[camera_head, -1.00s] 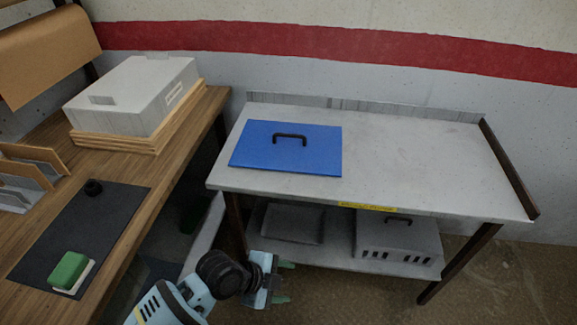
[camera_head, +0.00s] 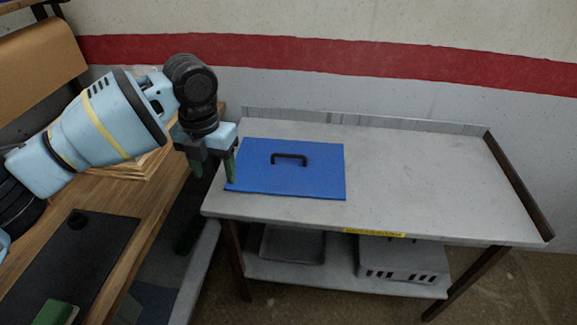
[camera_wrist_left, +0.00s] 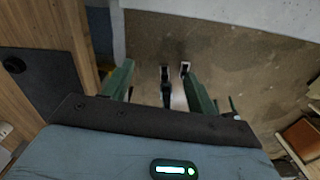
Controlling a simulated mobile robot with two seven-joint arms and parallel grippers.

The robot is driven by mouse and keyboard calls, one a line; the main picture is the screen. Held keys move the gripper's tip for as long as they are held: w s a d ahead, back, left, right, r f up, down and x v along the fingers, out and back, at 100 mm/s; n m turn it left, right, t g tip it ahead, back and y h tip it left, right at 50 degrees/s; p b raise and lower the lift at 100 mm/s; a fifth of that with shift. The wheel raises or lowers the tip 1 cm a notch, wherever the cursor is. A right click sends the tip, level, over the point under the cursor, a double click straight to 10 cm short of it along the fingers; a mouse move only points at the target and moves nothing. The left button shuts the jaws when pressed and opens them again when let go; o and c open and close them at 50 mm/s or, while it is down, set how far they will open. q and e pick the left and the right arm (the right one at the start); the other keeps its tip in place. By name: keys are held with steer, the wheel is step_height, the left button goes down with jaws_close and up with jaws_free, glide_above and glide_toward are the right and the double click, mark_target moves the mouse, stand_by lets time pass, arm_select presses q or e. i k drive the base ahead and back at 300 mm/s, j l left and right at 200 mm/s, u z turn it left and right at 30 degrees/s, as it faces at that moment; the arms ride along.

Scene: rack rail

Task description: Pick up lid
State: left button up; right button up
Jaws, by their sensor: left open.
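The blue lid (camera_head: 300,180) lies flat on the grey metal table (camera_head: 420,190), near its left end. A black handle (camera_head: 289,158) stands up from its middle. My left gripper (camera_head: 213,172) is open and empty, with green fingers pointing down, just left of the lid's left edge in the head view. I cannot tell whether a finger touches the lid. In the left wrist view the open fingers (camera_wrist_left: 160,85) have only floor between them, and the lid does not show. My right gripper is not in view.
A wooden bench (camera_head: 110,200) stands at left, with a black mat (camera_head: 70,265) and a green block (camera_head: 55,312). A grey vented box (camera_head: 400,262) and a tray (camera_head: 292,245) sit on the table's lower shelf. The tabletop right of the lid is clear.

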mark_target(279, 167)
steer(key=i+l, duration=0.15)
steer(key=l, duration=0.25)
steer(key=i+l, duration=0.2)
steer(key=l, duration=0.2)
steer(key=i+l, duration=0.15)
steer(key=l, duration=0.25)
steer(key=i+l+z, duration=0.1)
steer(key=l, duration=0.3)
steer(key=i, duration=0.05)
